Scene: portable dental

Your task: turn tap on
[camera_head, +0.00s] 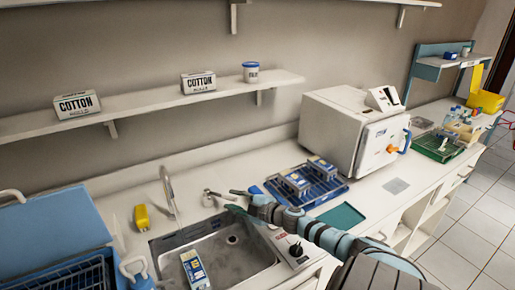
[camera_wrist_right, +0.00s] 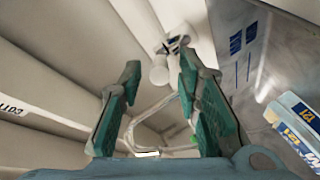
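The tap has a tall curved metal spout (camera_head: 169,192) at the back of the steel sink (camera_head: 232,239). A small metal tap lever (camera_head: 213,195) stands to the right of the spout. My right gripper (camera_head: 236,201) reaches in from the right with its fingers apart, just right of the lever. In the right wrist view, my green fingers (camera_wrist_right: 160,68) are open. A pale tap fitting (camera_wrist_right: 161,75) shows between and beyond the fingertips; I cannot tell whether they touch it.
A blue-and-white box (camera_head: 194,268) is in the sink. A yellow object (camera_head: 142,217) stands left of the spout. A blue rack (camera_head: 325,190) with boxes and a white autoclave (camera_head: 335,126) are to the right. A wall shelf (camera_head: 150,101) runs above. A blue case (camera_head: 50,235) fills the left.

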